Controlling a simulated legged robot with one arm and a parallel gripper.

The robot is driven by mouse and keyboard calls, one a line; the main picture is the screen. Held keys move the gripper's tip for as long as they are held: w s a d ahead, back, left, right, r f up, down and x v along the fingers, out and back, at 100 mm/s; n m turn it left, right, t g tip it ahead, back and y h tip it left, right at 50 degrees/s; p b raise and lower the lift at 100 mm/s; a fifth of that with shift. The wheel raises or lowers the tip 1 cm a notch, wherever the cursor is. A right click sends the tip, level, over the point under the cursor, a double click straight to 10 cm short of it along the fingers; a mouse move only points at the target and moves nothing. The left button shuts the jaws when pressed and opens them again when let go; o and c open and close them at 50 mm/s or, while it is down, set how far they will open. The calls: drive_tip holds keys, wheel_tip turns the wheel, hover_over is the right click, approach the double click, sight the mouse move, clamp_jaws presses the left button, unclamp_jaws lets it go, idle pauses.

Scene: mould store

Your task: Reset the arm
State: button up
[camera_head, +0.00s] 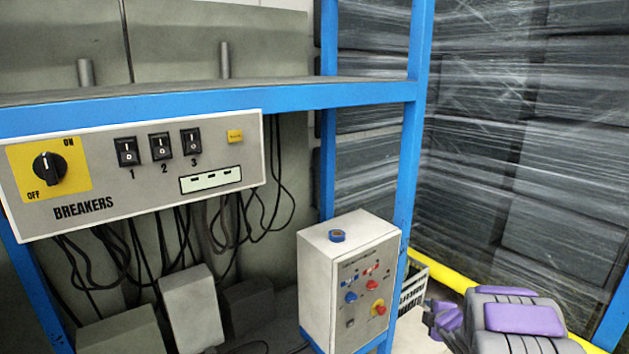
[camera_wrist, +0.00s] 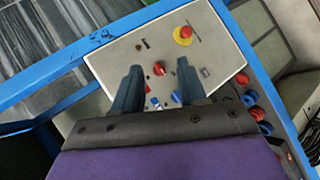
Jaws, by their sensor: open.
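My arm (camera_head: 515,322), grey with purple panels, shows at the bottom right of the head view, to the right of a control box. My gripper shows in the wrist view (camera_wrist: 158,72) with its two dark fingers apart. The space between the fingers is empty. Beyond the fingertips is a white panel (camera_wrist: 110,62) with red, blue and yellow controls. I cannot tell the distance from the fingertips to that panel.
A grey control box (camera_head: 318,280) with coloured knobs stands beside a blue rack post (camera_head: 412,150). A breaker panel (camera_head: 100,180) hangs under the shelf at left, with dark cables below. Wrapped stacks (camera_head: 520,130) and a yellow rail (camera_head: 455,280) are at right.

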drive_tip(key=s+a+r+m+g+h, duration=0.25)
drive_tip(key=s+r+m, duration=0.2)
drive_tip(key=s, duration=0.55)
drive_tip(key=s+a+r+m+g+h, duration=0.1)
drive_tip(key=s+r+m+g, duration=0.3)
drive_tip(key=s, duration=0.5)
drive_tip(key=s+a+m+g+y, duration=0.1)
drive_tip(key=s+a, duration=0.4)
drive_tip(key=s, duration=0.6)
drive_tip(key=s+a+r+m+g+y, duration=0.1)
drive_tip(key=s+a+m+g, duration=0.2)
drive_tip(key=s, duration=0.7)
drive_tip(key=s+a+r+m+g+y, duration=0.1)
drive_tip(key=s+a+m+g, duration=0.2)
drive_tip(key=s+a, duration=0.4)
drive_tip(key=s+m, duration=0.1)
drive_tip(key=s, duration=0.3)
drive_tip(key=shift+s+r, duration=0.2)
drive_tip(key=shift+s, duration=0.1)
drive_tip(key=shift+a+y, duration=0.1)
drive_tip(key=shift+y, duration=0.15)
